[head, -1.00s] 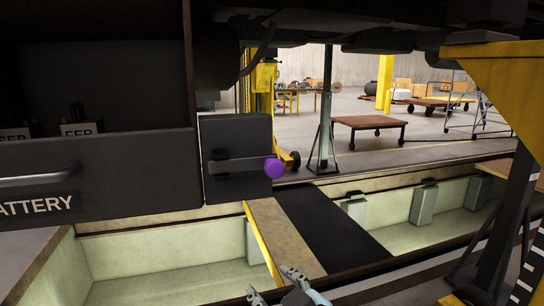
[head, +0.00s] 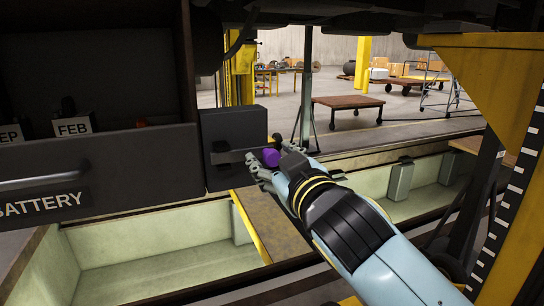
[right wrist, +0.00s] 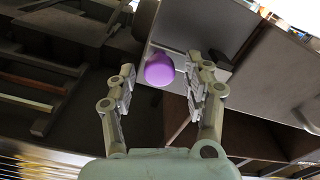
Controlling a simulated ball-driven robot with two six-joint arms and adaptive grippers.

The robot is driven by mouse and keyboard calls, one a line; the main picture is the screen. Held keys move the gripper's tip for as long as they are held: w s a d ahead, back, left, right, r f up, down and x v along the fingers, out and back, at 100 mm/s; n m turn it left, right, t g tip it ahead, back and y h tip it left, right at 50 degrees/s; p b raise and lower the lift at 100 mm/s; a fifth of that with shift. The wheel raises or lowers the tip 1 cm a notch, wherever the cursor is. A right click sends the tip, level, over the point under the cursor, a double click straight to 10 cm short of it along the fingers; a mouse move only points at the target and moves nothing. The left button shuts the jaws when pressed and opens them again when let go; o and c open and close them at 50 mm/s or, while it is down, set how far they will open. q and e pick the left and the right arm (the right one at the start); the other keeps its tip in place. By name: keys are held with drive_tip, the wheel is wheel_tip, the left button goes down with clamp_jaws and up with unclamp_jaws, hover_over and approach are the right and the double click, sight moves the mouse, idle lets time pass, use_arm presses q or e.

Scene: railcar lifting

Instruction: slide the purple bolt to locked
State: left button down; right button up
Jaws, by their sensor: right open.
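The purple bolt knob (head: 271,157) is at the right end of a dark horizontal bar on a dark latch plate (head: 235,130), beside the battery drawer. My right gripper (head: 263,160) is open at the knob, with its fingers around it in the head view. In the right wrist view the purple knob (right wrist: 159,70) sits between the two spread fingers of the gripper (right wrist: 162,84), nearer the left one, with gaps on both sides. The fingers partly hide the bar's end. My left gripper is out of view.
The battery drawer front (head: 90,170) with a handle is at left, holding labelled blocks such as FEB (head: 73,126). A yellow post (head: 490,75) stands at right. A pit with pale walls (head: 150,245) lies below. A brown cart (head: 347,103) is behind.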

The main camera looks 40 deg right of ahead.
drive_tip(key=shift+w+d, duration=0.15)
drive_tip(key=shift+w, duration=0.4)
drive_tip(key=shift+c, duration=0.2)
clamp_jaws()
